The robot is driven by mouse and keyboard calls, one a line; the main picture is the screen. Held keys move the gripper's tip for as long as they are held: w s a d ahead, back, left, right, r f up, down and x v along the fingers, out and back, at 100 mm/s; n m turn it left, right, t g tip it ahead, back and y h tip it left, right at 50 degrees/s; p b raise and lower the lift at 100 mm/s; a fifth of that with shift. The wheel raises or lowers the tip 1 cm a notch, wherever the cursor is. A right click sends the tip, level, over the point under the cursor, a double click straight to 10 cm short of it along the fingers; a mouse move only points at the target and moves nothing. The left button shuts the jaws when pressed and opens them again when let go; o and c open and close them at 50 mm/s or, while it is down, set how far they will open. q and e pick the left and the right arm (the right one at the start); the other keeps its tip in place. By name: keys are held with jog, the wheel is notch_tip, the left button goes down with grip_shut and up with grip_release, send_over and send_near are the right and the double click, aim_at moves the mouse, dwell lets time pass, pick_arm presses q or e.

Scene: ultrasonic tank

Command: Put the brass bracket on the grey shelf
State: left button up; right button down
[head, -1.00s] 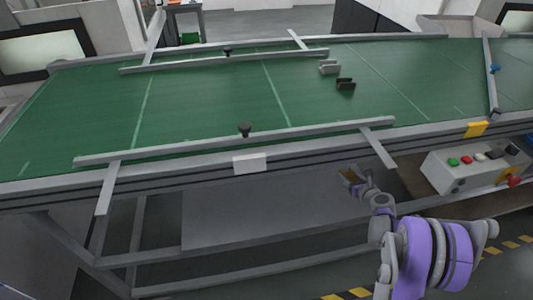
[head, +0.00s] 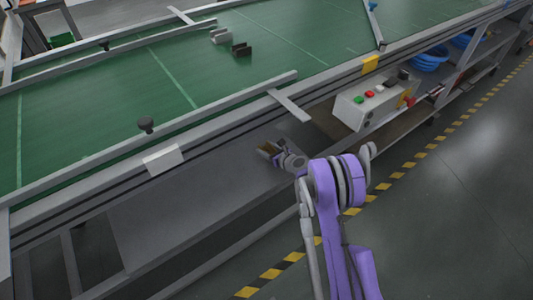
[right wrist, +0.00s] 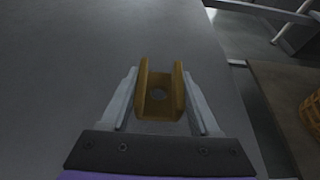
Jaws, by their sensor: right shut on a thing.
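The brass bracket (right wrist: 160,112) is a yellow-brown U-shaped channel with a hole in its floor. My right gripper (right wrist: 160,88) is shut on it, one finger along each outer side. In the head view the bracket (head: 265,148) is small and dark at the tip of my right gripper (head: 269,151). The grey shelf (head: 190,215) is the flat panel below the conveyor's front edge. The bracket is over its right part; the shelf surface (right wrist: 60,80) fills much of the wrist view. I cannot tell whether the bracket touches it. My left gripper is not in view.
The green conveyor (head: 110,120) with its side rail is above the shelf. A light grey bracket (head: 220,36) and a dark one (head: 241,49) lie on the belt. A control box (head: 372,100) stands right of my gripper, above a brown shelf (right wrist: 285,85). The shelf's left part looks clear.

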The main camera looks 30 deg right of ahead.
notch_tip(320, 180, down, 2)
jog(key=shift+f, duration=0.15)
jog(key=shift+f, duration=0.1)
jog(key=shift+c, duration=0.6)
grip_release()
